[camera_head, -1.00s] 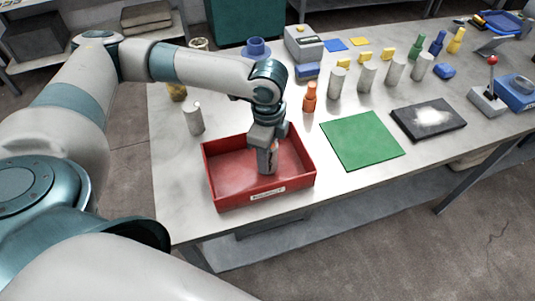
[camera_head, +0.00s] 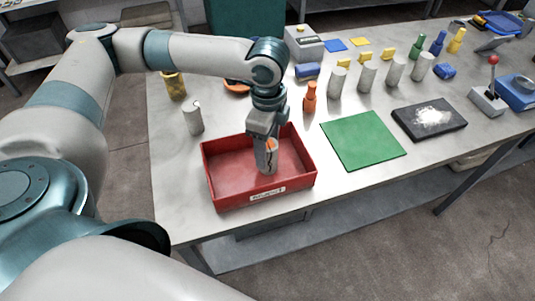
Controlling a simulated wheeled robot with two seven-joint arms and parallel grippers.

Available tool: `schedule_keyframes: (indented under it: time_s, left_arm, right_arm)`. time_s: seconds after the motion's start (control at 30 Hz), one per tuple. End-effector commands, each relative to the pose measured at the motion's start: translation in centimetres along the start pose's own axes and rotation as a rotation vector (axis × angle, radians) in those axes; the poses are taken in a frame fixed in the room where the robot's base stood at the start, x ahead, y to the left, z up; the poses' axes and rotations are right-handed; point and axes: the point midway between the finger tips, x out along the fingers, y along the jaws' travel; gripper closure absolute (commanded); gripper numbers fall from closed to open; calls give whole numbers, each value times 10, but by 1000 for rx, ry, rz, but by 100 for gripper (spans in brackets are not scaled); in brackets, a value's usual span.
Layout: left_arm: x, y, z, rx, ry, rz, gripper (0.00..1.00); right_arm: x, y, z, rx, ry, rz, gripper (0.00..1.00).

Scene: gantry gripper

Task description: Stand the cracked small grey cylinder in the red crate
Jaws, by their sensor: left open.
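The small grey cylinder with a dark crack line (camera_head: 267,162) stands upright in the red crate (camera_head: 232,199), towards its right side. My left gripper (camera_head: 266,143) points down from above at the cylinder's top and is open. Its fingers hide part of the cylinder's upper end, and a small orange patch shows there. I cannot tell whether a finger still touches it. My right gripper is not in view.
Another grey cylinder (camera_head: 193,118) stands left of the crate. Several grey cylinders (camera_head: 367,76) stand behind. The table between crate and mat is clear.

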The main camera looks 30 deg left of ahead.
Motion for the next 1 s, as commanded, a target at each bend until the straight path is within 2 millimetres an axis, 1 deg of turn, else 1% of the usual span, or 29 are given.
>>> schedule_keyframes:
  time_s: [0.03, 0.2, 0.3, 0.43, 0.6, 1.0]
  left_arm:
    - [-8, 0, 0, 1, 1, -3, 43]
    - [-39, -1, 0, 0, 1, -4, 43]
    - [-55, 0, 0, 0, 1, -2, 43]
    - [-71, 0, 0, 0, 0, -1, 43]
    - [-80, 0, 0, 1, 1, -1, 43]
    - [-81, 0, 0, 0, 0, 0, 43]
  right_arm:
    - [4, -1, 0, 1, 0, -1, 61]
    - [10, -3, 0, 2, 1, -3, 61]
    - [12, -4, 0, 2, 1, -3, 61]
    - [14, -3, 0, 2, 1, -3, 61]
    - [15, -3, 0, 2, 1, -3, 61]
    - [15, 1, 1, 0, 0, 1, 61]
